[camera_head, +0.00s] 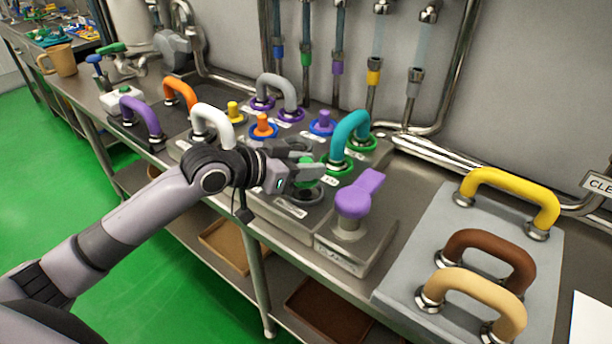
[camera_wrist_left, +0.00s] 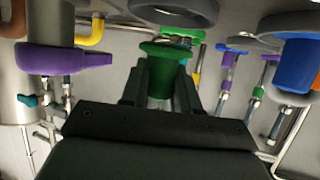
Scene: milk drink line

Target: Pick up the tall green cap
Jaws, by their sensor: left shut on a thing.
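The tall green cap (camera_head: 306,170) is between the fingers of my left gripper (camera_head: 302,166) in the head view, partly hidden by them. My left gripper is shut on it. The cap also shows in the left wrist view (camera_wrist_left: 165,68), with its wide green rim beyond the fingertips of my gripper (camera_wrist_left: 160,88). A dark round port (camera_head: 306,195) with a grey ring lies just below the cap in the head view. I cannot tell exactly how large the gap between cap and port is. My right gripper is not in view.
A teal pipe bend (camera_head: 345,135) stands close behind the gripper, and a purple valve handle (camera_head: 358,195) stands close to its right. A grey panel (camera_head: 405,255) holds yellow, brown and tan bends.

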